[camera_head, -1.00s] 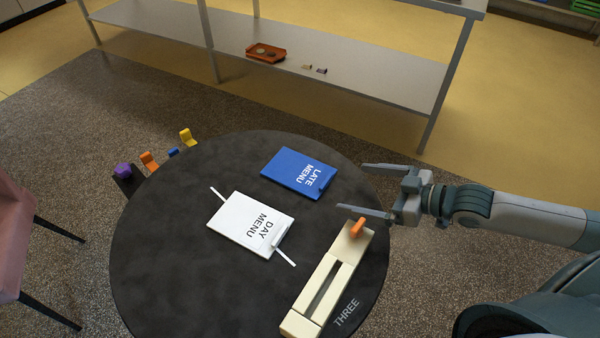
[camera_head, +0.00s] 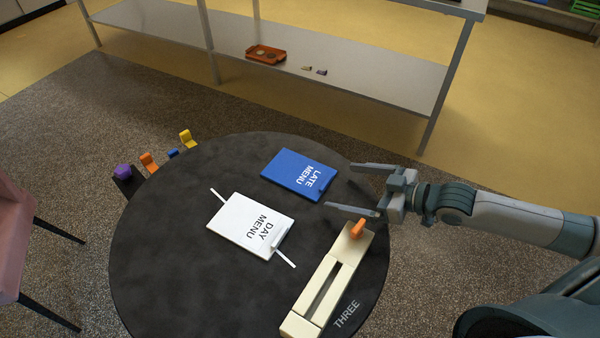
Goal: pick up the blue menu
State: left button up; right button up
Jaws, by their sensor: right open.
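The blue menu (camera_head: 290,172), lettered "LATE MENU", lies flat on the round dark table (camera_head: 180,270) near its far right side. A small dark blue tab shows at its right edge. My right gripper (camera_head: 339,187) comes in from the right with its two fingers spread wide and nothing between them. Its fingertips are just right of the blue menu, apart from it in the picture; the height above the table is hard to tell. My left gripper is not in view.
A white "DAY MENU" (camera_head: 240,222) with white strips lies left of the blue one. A cream slotted block (camera_head: 312,300) with an orange knob (camera_head: 358,228) stands below my right gripper. A metal shelf (camera_head: 340,72) is behind. The table's left part is clear.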

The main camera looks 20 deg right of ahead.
aim_at(328, 182)
jog(key=shift+x, duration=2.3)
jog(key=shift+w+d, duration=0.1)
jog(key=shift+d, duration=0.05)
jog(key=c, duration=1.3)
